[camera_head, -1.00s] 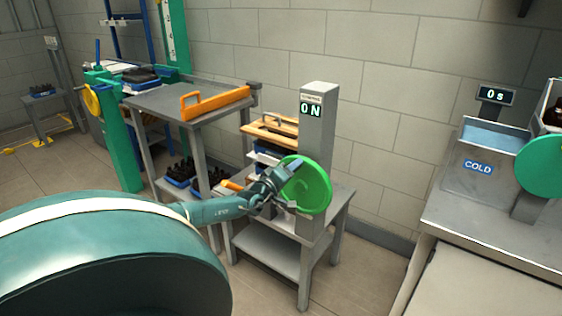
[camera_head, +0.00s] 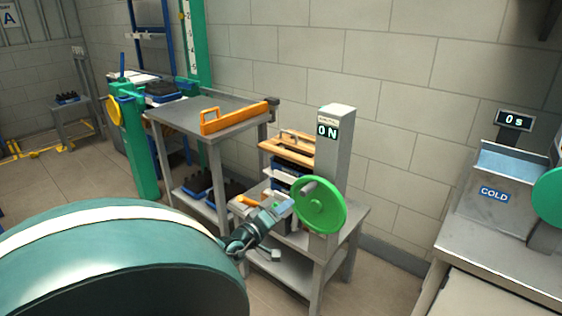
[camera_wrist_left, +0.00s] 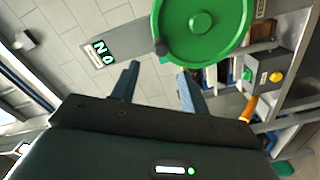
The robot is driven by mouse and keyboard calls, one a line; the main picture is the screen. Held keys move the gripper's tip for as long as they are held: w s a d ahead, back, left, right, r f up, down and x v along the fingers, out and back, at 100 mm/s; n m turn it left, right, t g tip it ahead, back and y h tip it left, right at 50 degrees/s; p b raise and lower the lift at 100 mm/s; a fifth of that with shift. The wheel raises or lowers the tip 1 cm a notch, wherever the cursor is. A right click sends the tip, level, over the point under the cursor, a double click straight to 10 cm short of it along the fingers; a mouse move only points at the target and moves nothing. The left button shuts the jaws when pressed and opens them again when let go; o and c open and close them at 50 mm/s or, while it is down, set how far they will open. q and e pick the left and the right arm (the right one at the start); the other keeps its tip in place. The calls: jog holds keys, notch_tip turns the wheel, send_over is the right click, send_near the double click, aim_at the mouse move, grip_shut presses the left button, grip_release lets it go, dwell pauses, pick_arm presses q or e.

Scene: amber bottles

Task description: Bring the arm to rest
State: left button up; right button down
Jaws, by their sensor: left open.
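My left gripper (camera_head: 279,229) is open and empty, in front of and to the lower left of a green handwheel (camera_head: 327,207). The wheel is mounted on a grey column (camera_head: 333,150) whose display reads ON. In the left wrist view, the two fingers (camera_wrist_left: 158,85) stand apart with nothing between them. The green wheel (camera_wrist_left: 200,28) lies beyond the fingertips there, and a gap seems to separate them. My right gripper is not in view.
A grey table (camera_head: 190,116) with an orange handle (camera_head: 235,117) stands to the left. The machine's grey stand (camera_head: 349,224) has a lower shelf. A COLD basin (camera_head: 508,190) with a 0 s display is at the right. Open floor (camera_head: 385,285) lies between.

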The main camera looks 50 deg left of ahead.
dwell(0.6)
pick_arm(q)
jog(key=s+d+f+n+g+y, duration=0.25)
jog(key=d+n, duration=0.25)
jog(key=n, duration=0.7)
jog(key=s+d+f+n+g+y, duration=0.1)
jog(key=s+d+f+n+g, duration=0.3)
jog(key=n, duration=0.7)
jog(key=s+d+f+n+g+y, duration=0.15)
jog(key=s+d+n, duration=0.35)
jog(key=n, duration=0.7)
jog(key=s+d+r+n+g+h, duration=0.1)
jog(key=s+d+n+g+h, duration=0.3)
jog(key=d+n, duration=0.6)
jog(key=s+d+r+n+g+h, duration=0.15)
jog(key=s+d+n+h, duration=0.35)
jog(key=d+n, duration=0.5)
jog(key=w+d+f+t+h, duration=0.3)
jog(key=w+d+f+t, duration=0.2)
jog(key=f, duration=0.3)
jog(key=shift+w+d+f+t, duration=0.25)
jog(key=shift+w+d+t, duration=0.15)
jog(key=shift+d+t, duration=0.25)
